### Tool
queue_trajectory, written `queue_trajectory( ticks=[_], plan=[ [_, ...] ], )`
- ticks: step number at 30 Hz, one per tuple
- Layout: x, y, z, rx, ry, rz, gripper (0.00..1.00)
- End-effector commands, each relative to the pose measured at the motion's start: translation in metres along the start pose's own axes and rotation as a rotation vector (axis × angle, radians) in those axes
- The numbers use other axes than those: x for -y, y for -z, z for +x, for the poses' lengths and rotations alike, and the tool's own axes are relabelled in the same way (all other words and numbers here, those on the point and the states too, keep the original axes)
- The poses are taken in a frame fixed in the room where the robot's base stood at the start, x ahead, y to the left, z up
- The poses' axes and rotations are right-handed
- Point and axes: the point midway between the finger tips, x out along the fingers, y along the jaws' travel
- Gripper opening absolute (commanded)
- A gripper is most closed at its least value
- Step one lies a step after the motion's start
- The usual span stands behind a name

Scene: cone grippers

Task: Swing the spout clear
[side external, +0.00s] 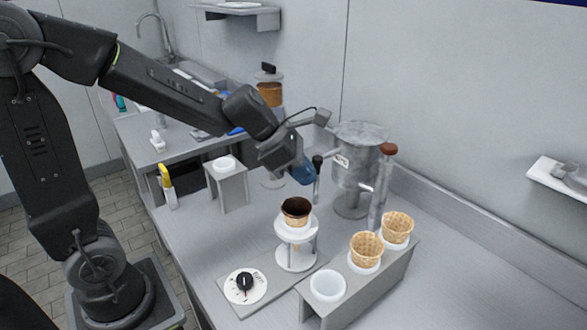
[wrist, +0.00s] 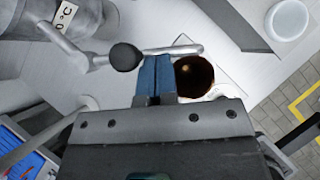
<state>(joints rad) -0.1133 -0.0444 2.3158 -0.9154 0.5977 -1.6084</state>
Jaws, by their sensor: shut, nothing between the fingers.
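A grey metal pot (side external: 358,160) stands at the back of the bench; its side also shows in the wrist view (wrist: 40,25). A thin metal arm with a black knob (wrist: 125,57) reaches out from it, and a metal tube (wrist: 172,50), apparently the spout, runs beside the knob. The tube's far end lies near a dark-filled cone (wrist: 193,76). That cone (side external: 295,211) sits on a white round stand. My gripper (side external: 304,174) is shut and empty, its blue fingertips (wrist: 155,75) close beside the knob and tube. I cannot tell whether they touch.
A grey rack (side external: 385,285) at front right holds two wafer cones (side external: 366,249) and an empty white cup (side external: 327,285). A dial (side external: 245,285) lies at the front. A small grey stand (side external: 228,185) with a white cup is at left. The right of the bench is clear.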

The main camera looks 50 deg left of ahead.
Motion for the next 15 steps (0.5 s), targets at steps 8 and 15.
queue_trajectory(
  ticks=[8, 15],
  plan=[
    [0.004, -0.018, 0.014, 0.000, -0.071, -0.092, 0.00],
    [0.003, -0.034, 0.026, -0.001, -0.070, -0.090, 0.00]
  ],
)
